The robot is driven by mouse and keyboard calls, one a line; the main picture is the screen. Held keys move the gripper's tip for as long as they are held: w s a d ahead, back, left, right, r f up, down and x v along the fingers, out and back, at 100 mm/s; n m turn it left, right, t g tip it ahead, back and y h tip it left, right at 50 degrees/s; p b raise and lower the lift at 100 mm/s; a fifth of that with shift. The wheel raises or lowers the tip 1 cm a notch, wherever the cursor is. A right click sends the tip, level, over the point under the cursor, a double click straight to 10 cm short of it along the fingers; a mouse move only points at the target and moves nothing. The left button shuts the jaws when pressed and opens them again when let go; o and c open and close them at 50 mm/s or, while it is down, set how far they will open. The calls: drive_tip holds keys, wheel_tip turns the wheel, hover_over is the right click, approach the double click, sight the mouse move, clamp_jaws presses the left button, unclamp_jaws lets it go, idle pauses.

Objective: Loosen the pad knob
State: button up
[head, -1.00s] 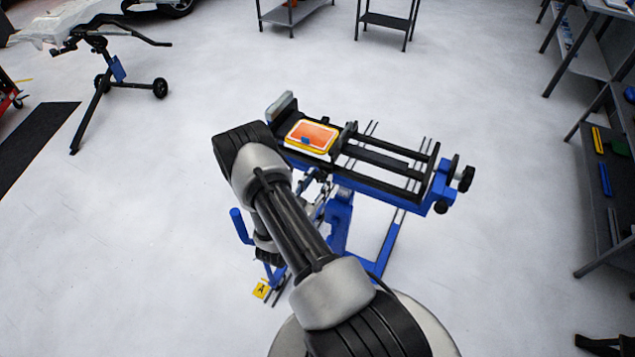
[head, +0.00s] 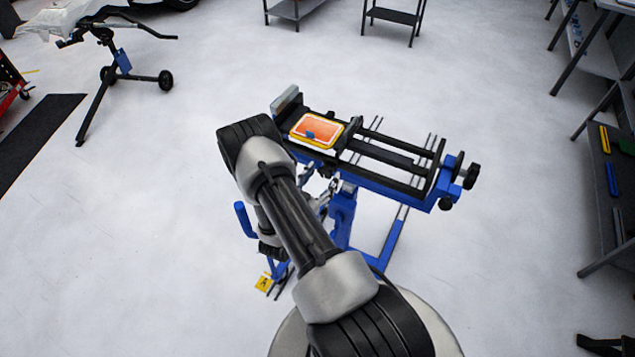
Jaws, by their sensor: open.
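A blue and black clamp stand (head: 388,178) stands on the floor in front of me, its rails running from upper left to lower right. Black knobs show at its right end, one on the outer side (head: 472,176) and one below (head: 446,204). I cannot tell which knob is the pad knob. A grey pad (head: 286,98) stands upright at the left end. My arm passes in front of the stand's lower left part. My gripper (head: 328,193) is only partly seen beside the stand's column, below the rails. Its jaws are open; contact with a knob cannot be made out.
A yellow marker "A" (head: 264,283) is by the stand's foot. Shelving (head: 606,130) lines the right. Another stand (head: 110,70) is upper left. Floor between is clear.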

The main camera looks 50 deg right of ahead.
drive_tip(key=v, duration=1.2)
